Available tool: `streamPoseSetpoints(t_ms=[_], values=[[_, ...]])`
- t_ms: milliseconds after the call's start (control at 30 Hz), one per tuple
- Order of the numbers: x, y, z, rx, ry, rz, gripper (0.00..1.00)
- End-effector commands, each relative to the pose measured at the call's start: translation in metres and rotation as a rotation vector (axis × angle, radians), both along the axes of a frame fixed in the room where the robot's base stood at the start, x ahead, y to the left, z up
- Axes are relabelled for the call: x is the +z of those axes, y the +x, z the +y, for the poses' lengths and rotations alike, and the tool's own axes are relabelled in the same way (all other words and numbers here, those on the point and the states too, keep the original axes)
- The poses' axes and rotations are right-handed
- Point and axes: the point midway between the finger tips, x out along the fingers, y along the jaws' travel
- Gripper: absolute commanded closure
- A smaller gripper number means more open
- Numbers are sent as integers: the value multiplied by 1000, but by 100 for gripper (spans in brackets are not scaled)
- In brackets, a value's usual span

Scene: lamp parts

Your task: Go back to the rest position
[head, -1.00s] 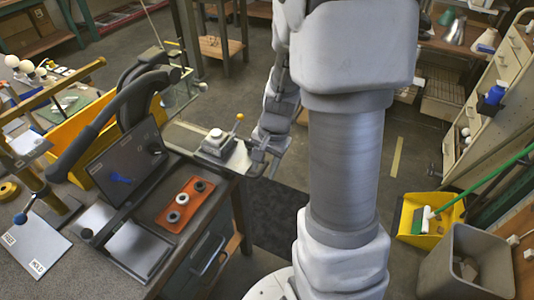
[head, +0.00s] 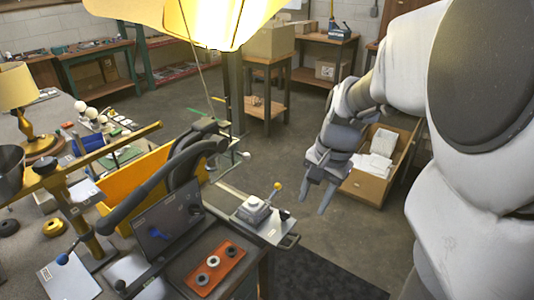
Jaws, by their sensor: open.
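My gripper (head: 322,197) hangs in free air to the right of the workbench, fingers pointing down. Its two fingers are apart, with nothing between them. The workbench corner carries a small metal fixture (head: 252,208) with a yellow-knobbed lever (head: 277,187), to the left of my gripper and apart from it. An orange tray (head: 217,264) with several ring-shaped parts lies on the bench nearer to me.
A cardboard box (head: 364,187) with white packets stands on the floor behind my gripper. A yellow bin (head: 133,191) and a dark arm press (head: 150,205) crowd the bench. A yellow lampshade (head: 200,20) hangs at the top. Open floor (head: 310,240) lies right of the bench.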

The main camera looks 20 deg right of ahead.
Motion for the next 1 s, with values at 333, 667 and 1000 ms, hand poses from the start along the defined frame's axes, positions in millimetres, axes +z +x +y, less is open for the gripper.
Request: streamPoseSetpoints(t_ms=[333, 667, 1000], values=[[2, -1, 1, 8, -2, -5, 54], [47, -34, 49, 331, -103, -148, 54], [79, -89, 95, 757, -305, -320, 54]])
